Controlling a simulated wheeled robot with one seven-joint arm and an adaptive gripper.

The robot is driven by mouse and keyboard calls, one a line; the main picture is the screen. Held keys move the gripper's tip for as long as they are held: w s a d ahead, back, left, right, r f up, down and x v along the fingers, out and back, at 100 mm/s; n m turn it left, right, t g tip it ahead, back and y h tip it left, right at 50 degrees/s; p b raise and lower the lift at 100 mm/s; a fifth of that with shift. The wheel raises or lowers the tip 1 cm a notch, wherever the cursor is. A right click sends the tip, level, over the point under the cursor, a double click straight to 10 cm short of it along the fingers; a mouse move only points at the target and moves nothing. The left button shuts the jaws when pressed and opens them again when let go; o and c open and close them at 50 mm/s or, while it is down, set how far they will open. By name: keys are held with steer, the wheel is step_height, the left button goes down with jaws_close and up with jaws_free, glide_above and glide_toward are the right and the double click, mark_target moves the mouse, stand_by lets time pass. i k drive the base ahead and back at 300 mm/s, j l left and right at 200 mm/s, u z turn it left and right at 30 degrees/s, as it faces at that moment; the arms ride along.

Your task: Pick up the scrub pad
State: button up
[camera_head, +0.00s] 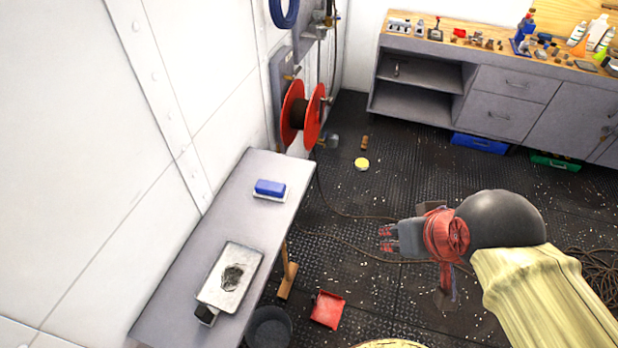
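A blue block-shaped pad (270,187), most likely the scrub pad, lies flat on a small white dish (283,196) toward the far end of the grey bench (185,285). A dark, rough lump (232,278) lies in a pale metal tray (246,256) nearer on the same bench; I cannot tell whether it is a scrubber or a stain. My gripper (386,240) is to the right of the bench, over the dark floor, pointing left. Its two red fingertips are apart with nothing between them. It is well away from the blue pad.
A white wall runs along the bench's left side. A red hose reel (302,115) is mounted beyond the bench. A dark bucket (268,329) and a red dustpan (327,309) stand on the floor beside it. A cluttered grey workbench (505,65) stands at the back. Cables cross the floor.

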mark_target(265, 188)
steer(key=i+l+z, duration=0.65)
steer(key=l+z, duration=0.15)
steer(key=i+l+z, duration=0.35)
steer(key=i+l+u, duration=0.15)
steer(key=i, duration=0.2)
steer(key=i+l+u, duration=0.2)
steer(key=i, duration=0.2)
steer(key=i+j+u, duration=0.1)
steer(key=u, duration=0.3)
steer(key=i+u, duration=0.15)
steer(key=u, duration=0.25)
steer(key=i+u, duration=0.15)
steer(key=u, duration=0.25)
steer(key=i+u, duration=0.15)
steer(key=u, duration=0.25)
steer(key=i+l+u, duration=0.1)
steer(key=u, duration=0.3)
steer(key=i+u, duration=0.15)
steer(key=u, duration=0.3)
steer(key=i+u, duration=0.2)
steer(key=u, duration=0.25)
steer(key=i+l+u, duration=0.1)
steer(key=u, duration=0.35)
steer(key=i+l+u, duration=0.15)
steer(key=u, duration=0.3)
steer(key=i+l+u, duration=0.15)
steer(key=u, duration=0.35)
steer(key=i+l+u, duration=0.3)
steer(key=k+l, duration=0.05)
steer(key=k, duration=0.05)
